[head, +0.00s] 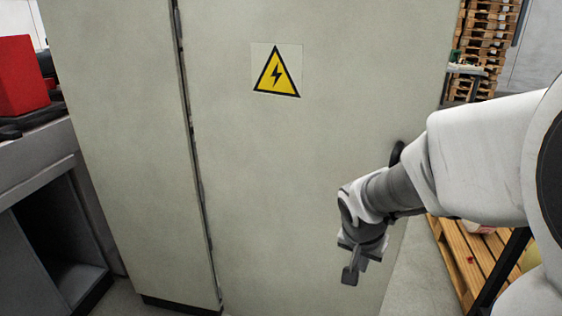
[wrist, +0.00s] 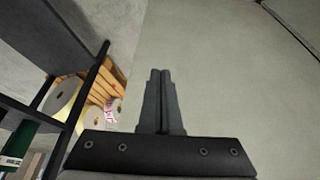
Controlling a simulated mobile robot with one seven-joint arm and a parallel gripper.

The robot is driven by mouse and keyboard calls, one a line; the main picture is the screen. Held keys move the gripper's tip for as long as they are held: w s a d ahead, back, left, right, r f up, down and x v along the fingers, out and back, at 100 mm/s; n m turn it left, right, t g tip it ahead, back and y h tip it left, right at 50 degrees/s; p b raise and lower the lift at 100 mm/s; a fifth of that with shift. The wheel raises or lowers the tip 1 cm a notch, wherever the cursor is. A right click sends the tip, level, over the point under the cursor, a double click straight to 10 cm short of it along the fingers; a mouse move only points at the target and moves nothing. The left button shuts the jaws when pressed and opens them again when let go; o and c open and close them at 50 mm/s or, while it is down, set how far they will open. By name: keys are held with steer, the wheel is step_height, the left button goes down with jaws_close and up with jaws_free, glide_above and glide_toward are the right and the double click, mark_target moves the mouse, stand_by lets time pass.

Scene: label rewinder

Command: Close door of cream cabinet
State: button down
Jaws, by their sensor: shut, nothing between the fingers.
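The cream cabinet fills the middle of the head view. Its door (head: 300,170) is the broad panel with a yellow lightning warning sign (head: 277,72). A dark seam with hinges runs down the door's left side, beside a narrower cream panel (head: 125,150). The door looks closed or nearly so; I cannot tell whether a gap is left at its right edge. My gripper (head: 350,276) is in front of the door's lower right part, shut and empty. In the wrist view the shut fingers (wrist: 159,75) point along the cream surface (wrist: 220,60); contact cannot be made out.
A grey bench (head: 50,165) with a red box (head: 18,78) stands at the left. A wooden pallet (head: 470,250) lies on the floor at the right, behind my arm. Stacked pallets (head: 488,35) stand at the back right. Dark rack bars (wrist: 85,100) and rolls show left in the wrist view.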

steer(key=w+d+f+b, duration=0.4)
steer(key=w+f, duration=0.2)
steer(key=f, duration=0.3)
steer(key=shift+d, duration=0.3)
steer(key=shift+w, duration=0.1)
